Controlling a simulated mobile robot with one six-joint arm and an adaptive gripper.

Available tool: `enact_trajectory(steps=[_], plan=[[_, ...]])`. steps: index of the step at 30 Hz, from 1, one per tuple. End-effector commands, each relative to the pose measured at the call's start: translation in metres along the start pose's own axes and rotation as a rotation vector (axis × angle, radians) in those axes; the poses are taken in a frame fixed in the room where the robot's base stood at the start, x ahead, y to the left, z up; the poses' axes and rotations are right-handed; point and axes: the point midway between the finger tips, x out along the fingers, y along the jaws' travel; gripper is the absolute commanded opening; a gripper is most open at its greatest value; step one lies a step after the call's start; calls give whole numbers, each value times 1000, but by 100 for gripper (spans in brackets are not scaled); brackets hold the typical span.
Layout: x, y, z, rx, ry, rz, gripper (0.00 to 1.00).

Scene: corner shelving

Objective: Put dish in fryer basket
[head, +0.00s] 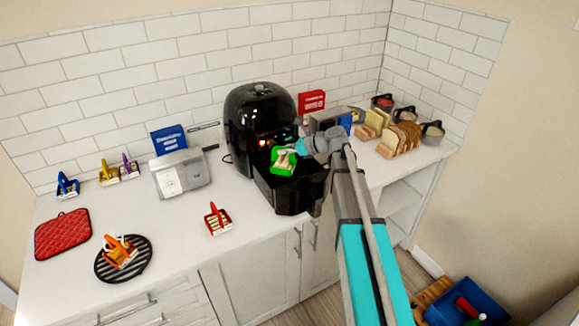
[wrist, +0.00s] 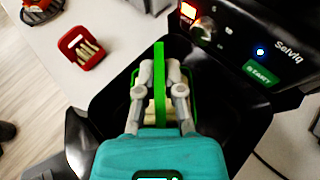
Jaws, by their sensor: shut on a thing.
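A green dish (head: 283,167) with pale food in it hangs from my gripper (head: 301,148). In the wrist view my gripper (wrist: 160,82) is shut on the dish's upright green handle (wrist: 159,62). The black fryer basket (head: 295,196) is pulled out of the black air fryer (head: 258,108). In the wrist view the dark basket (wrist: 112,100) surrounds the dish from above. The dish's underside is hidden, so I cannot tell whether it touches the basket.
A red dish (head: 217,219) stands on the counter left of the basket. An orange dish (head: 119,252) sits on a round black trivet (head: 140,266). A silver appliance (head: 178,172) stands left of the fryer. Bread slices (head: 400,138) stand to the right.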

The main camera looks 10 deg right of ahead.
Motion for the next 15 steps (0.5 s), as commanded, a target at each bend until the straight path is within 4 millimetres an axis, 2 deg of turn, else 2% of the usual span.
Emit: enact_trajectory(steps=[1,6,15], plan=[[3,-5,-8,1,-2,0,0],[4,-14,-19,1,-2,1,0],[3,-16,-21,0,-2,1,0]])
